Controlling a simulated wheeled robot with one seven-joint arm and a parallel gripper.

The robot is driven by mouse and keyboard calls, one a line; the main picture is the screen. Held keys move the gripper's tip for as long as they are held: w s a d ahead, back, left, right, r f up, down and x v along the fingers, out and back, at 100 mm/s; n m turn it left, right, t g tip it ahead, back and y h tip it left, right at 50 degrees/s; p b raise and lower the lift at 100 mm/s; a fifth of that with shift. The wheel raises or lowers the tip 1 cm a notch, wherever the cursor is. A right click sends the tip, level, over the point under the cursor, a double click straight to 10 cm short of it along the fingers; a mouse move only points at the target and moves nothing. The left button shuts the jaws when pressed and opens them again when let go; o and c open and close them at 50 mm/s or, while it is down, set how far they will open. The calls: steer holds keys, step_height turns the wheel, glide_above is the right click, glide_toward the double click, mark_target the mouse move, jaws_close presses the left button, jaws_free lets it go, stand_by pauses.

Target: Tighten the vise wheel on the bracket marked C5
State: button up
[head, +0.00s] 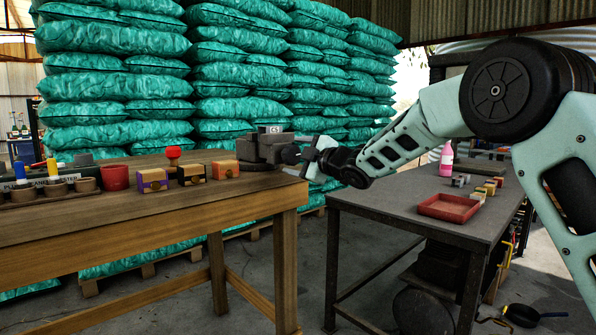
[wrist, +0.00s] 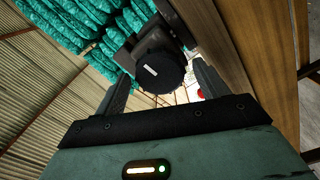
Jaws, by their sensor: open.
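A dark grey vise (head: 262,147) sits at the right end of the wooden bench, with a small marked plate (head: 272,129) on top. The marking is too small to read surely. Its round black wheel (head: 290,154) faces right, toward my gripper (head: 310,156). In the wrist view the wheel (wrist: 160,72) shows face-on with a short white mark near its middle. My gripper's two fingers are open, one on each side of the wheel in that view. I cannot tell whether they touch it or how far they reach over it.
The wooden bench (head: 150,222) also holds several small blocks, a red cup (head: 115,178) and a rack. A dark table (head: 400,205) on the right holds a red tray (head: 449,208), small blocks and a pink bottle (head: 446,158). Stacked green sacks (head: 240,75) stand behind.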

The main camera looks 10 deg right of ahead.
steer(key=n+b, duration=0.6)
steer(key=n, duration=0.1)
steer(key=shift+a+f+b, duration=0.1)
steer(key=shift+f+b, duration=0.2)
steer(key=shift+b, duration=0.05)
steer(key=n+b, duration=0.3)
steer(key=n, duration=0.1)
steer(key=n+b, duration=0.3)
steer(key=n, duration=0.1)
steer(key=shift+w+b, duration=0.1)
steer(key=shift+b, duration=0.2)
steer(key=n+b, duration=0.4)
steer(key=n, duration=0.2)
steer(key=shift+a+n, duration=0.1)
steer(key=shift+n, duration=0.2)
steer(key=shift+r+n+b, duration=0.35)
steer(key=shift+n+b, duration=0.1)
steer(key=shift+n, duration=0.55)
steer(key=c, duration=1.1)
